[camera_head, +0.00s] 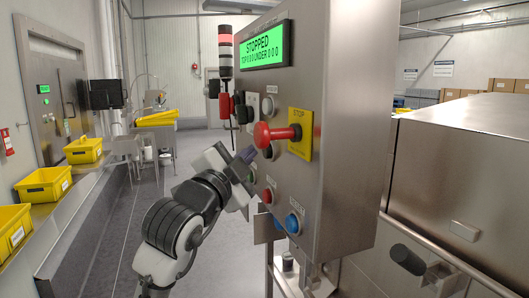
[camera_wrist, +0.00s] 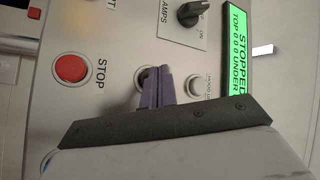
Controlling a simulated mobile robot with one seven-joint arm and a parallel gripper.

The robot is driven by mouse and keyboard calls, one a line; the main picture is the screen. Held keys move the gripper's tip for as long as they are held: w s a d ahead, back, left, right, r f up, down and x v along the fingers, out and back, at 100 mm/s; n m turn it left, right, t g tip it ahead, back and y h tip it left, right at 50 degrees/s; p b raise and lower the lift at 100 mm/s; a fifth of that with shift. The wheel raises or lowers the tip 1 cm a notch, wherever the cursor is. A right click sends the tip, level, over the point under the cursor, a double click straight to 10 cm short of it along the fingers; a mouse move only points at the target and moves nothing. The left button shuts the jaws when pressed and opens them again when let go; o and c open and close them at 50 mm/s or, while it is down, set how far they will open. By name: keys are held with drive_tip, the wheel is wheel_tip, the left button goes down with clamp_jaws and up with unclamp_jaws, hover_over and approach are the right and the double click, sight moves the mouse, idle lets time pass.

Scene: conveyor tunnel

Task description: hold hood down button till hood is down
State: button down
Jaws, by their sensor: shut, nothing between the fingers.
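The steel control panel (camera_head: 345,130) stands in the middle of the head view. My gripper (camera_head: 248,154) is at its front face, its dark purple fingers closed together with nothing between them. In the wrist view the fingertips (camera_wrist: 155,78) cover most of a dark-ringed round button (camera_wrist: 145,75), whose label is hidden; I cannot tell whether they press it. A pale button (camera_wrist: 195,85) with a label starting "HOOD U" sits beside the fingers. The green display (camera_head: 264,46) reads "STOPPED". A large closed steel housing (camera_head: 460,150) is at the right; I cannot tell if it is the hood.
A red mushroom stop button (camera_head: 275,134) on a yellow plate (camera_head: 300,133) juts out close to my gripper. A red STOP button (camera_wrist: 72,68), a blue button (camera_head: 292,223) and a black lamp switch (camera_wrist: 190,12) are also on the panel. The aisle (camera_head: 110,240) at left is open.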

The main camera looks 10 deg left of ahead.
drive_tip(key=s+a, duration=0.2)
drive_tip(key=a+b, duration=0.1)
drive_tip(key=a, duration=0.1)
drive_tip(key=shift+s+a, duration=0.1)
drive_tip(key=shift+s, duration=0.3)
